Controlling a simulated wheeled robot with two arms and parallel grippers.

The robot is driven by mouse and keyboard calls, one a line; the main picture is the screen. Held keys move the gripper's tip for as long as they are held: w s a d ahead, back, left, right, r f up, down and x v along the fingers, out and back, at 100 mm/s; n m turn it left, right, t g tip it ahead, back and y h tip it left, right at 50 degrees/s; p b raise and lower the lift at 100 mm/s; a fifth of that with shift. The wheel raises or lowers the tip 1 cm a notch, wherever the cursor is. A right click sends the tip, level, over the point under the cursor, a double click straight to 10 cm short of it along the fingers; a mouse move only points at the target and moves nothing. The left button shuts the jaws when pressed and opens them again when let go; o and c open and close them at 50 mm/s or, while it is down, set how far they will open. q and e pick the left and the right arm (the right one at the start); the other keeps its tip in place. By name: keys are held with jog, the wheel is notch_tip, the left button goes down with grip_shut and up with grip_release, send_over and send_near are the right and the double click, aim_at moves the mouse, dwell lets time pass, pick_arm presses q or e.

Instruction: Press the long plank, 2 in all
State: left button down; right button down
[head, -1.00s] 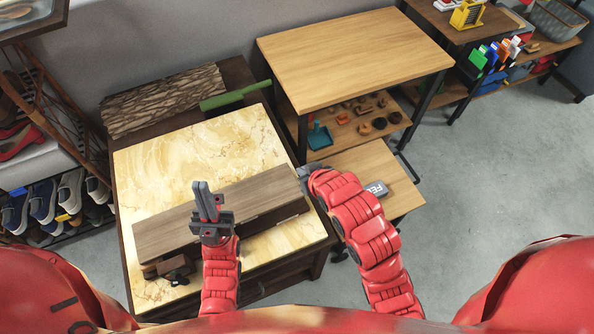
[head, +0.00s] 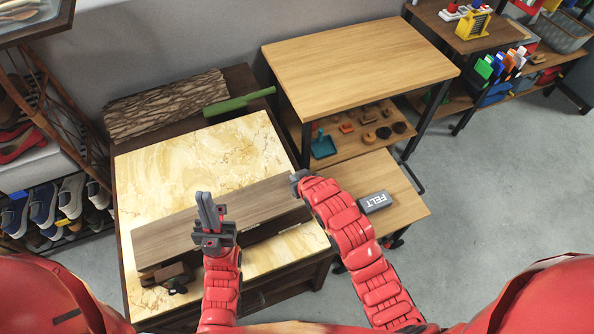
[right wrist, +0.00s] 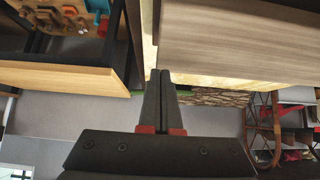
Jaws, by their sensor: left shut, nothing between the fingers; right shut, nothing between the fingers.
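The long plank (head: 165,238) is a grey-brown wooden board lying across the near part of the marble-topped table (head: 190,165). It also shows at the upper right of the right wrist view (right wrist: 240,38). My left gripper (head: 207,200) is shut and empty, over the middle of the plank in the head view; whether it touches the plank I cannot tell. My right gripper (head: 296,176) is at the plank's right end in the head view. In the right wrist view its fingers (right wrist: 165,75) are shut together and empty, just below and left of the plank.
A small dark brown wooden item (head: 168,275) lies at the plank's near left. A log (head: 165,107) and a green bar (head: 240,101) lie behind the marble. A wooden side table (head: 360,60) and a lower surface with a FELT block (head: 375,202) stand on the right.

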jog(key=shift+f, duration=0.35)
jog(key=shift+f, duration=0.15)
